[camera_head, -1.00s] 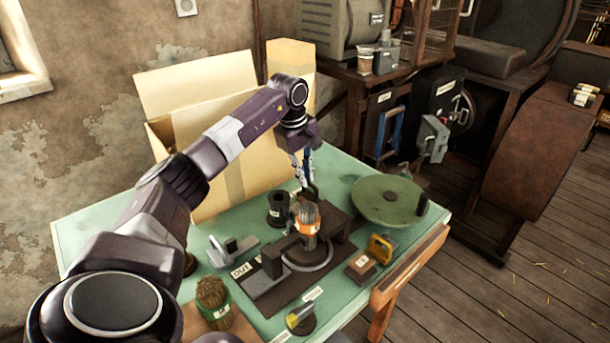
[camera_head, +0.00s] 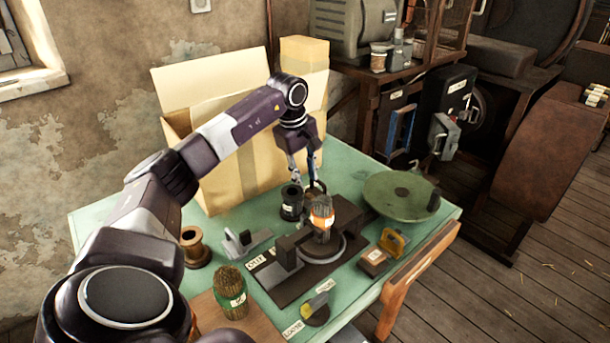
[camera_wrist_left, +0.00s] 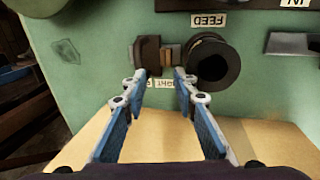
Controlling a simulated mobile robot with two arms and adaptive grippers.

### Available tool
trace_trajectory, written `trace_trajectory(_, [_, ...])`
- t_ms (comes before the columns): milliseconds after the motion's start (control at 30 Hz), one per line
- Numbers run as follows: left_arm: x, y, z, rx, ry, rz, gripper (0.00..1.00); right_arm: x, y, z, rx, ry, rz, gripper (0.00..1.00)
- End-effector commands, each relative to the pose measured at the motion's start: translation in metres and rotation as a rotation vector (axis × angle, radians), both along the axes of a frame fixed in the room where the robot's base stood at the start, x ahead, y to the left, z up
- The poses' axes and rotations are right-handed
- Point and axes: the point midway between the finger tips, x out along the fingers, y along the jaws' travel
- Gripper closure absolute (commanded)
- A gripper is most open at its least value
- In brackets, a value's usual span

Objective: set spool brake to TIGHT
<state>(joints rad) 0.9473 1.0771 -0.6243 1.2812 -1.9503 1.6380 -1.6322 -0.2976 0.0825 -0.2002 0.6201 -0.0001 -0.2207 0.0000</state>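My left gripper (camera_head: 304,182) points down at the back of the green table, beside a black spool (camera_head: 291,203). In the left wrist view its blue fingers (camera_wrist_left: 161,80) are spread. A dark block with a brown part (camera_wrist_left: 167,55) shows beyond and between the fingertips, next to the black spool (camera_wrist_left: 212,64); I cannot tell whether they touch. A label (camera_wrist_left: 168,84), partly covered by a fingertip and seeming to end in "IGHT", lies just below this block. It may be the spool brake, whose setting I cannot read. My right gripper is not in view.
A tall open carton (camera_head: 235,155) stands behind the gripper. A round green disc (camera_head: 400,196) lies at right. A yellow-grey knob (camera_head: 317,308) sits at the front edge.

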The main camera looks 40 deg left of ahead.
Motion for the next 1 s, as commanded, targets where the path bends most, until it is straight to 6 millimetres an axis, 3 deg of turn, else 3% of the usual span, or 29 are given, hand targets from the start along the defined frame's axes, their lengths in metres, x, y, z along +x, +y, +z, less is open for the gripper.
trace_trajectory(267, [-0.002, -0.001, 0.002, -0.001, 0.006, -0.002, 0.74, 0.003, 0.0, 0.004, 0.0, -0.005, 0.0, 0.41])
trace_trajectory(1000, [-0.011, 0.001, 0.054, 0.0, 0.002, -0.001, 0.74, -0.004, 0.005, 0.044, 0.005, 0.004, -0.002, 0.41])
